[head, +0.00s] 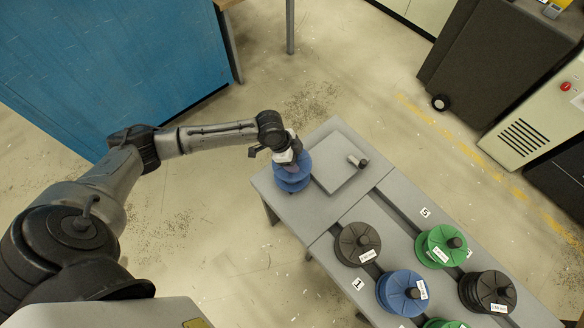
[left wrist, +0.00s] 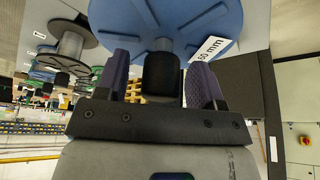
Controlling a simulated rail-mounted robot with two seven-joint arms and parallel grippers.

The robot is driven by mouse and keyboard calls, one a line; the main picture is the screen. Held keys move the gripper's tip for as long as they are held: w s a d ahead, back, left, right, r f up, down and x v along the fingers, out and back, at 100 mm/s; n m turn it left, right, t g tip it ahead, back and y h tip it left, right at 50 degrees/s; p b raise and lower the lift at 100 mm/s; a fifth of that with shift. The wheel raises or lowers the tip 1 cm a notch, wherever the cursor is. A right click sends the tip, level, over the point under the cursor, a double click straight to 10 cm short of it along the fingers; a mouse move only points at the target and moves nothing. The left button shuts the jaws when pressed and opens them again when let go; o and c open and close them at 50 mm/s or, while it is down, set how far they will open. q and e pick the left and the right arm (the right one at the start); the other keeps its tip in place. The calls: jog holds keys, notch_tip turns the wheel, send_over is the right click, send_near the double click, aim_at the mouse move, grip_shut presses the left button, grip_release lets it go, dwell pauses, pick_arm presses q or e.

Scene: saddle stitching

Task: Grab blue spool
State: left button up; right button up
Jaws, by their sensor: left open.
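A blue spool (head: 291,182) stands at the left end of the grey table, partly hidden under my left gripper (head: 287,156). In the left wrist view the blue spool (left wrist: 215,22) fills the top, with a white label reading "50 mm" in part. Its dark knob (left wrist: 162,74) sits between the two purple-grey fingers of my left gripper (left wrist: 160,85). The fingers are open, one on each side of the knob; contact is hard to tell. A second blue spool (head: 394,294) lies in the rack among other spools. My right gripper is not in view.
A flat grey plate with a small knob (head: 342,170) lies just right of the spool. Black (head: 350,246) and green (head: 430,240) spools stand farther along the table (head: 312,222). A blue cabinet (head: 110,60) stands at the upper left. Open floor surrounds the table's left end.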

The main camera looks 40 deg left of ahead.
pick_arm(q)
jog(key=shift+f, duration=0.2)
jog(key=shift+c, duration=0.3)
grip_shut()
dwell(0.4)
jog(key=shift+d+r, duration=0.1)
jog(key=shift+r, duration=0.05)
